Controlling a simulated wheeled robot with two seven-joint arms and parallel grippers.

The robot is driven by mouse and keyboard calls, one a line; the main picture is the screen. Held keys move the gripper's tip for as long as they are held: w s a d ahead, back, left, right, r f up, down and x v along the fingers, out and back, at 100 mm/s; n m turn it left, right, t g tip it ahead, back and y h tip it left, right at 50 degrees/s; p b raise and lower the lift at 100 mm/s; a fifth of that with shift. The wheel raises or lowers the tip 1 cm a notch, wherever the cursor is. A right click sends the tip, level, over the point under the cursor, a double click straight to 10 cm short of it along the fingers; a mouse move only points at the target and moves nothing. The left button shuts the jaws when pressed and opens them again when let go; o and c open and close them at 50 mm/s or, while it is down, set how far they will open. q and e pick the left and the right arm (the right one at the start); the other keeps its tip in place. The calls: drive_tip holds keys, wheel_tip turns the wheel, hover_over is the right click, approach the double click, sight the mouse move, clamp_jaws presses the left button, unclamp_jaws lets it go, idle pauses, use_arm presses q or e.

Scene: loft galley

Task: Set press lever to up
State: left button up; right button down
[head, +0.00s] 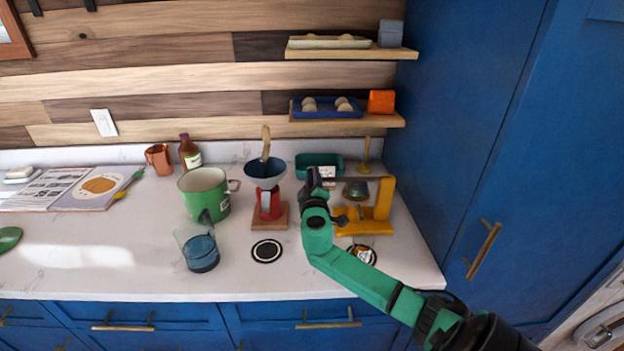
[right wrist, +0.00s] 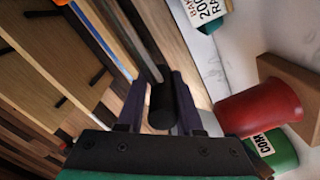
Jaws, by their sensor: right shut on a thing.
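The yellow press (head: 384,200) stands at the right end of the counter, with an upright post on a flat base. My right gripper (head: 314,178) is left of the post, above the counter. In the right wrist view its two dark fingers (right wrist: 160,108) are shut around a black cylindrical grip, which I take to be the end of the press lever (right wrist: 160,98). A long thin bar runs from near this grip to the upper left. In the head view my gripper and arm hide the lever, so its exact angle cannot be told. My left gripper is not in view.
A red grinder (head: 268,205) with a blue bowl stands close left of my right gripper. A green pot (head: 204,190) and a glass jug (head: 200,250) stand further left. A teal tray (head: 330,161) lies behind. Shelves (head: 350,121) hang above; a tall blue cabinet (head: 470,110) bounds the right.

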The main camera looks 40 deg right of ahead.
drive_tip(key=shift+r, duration=0.25)
idle(0.8)
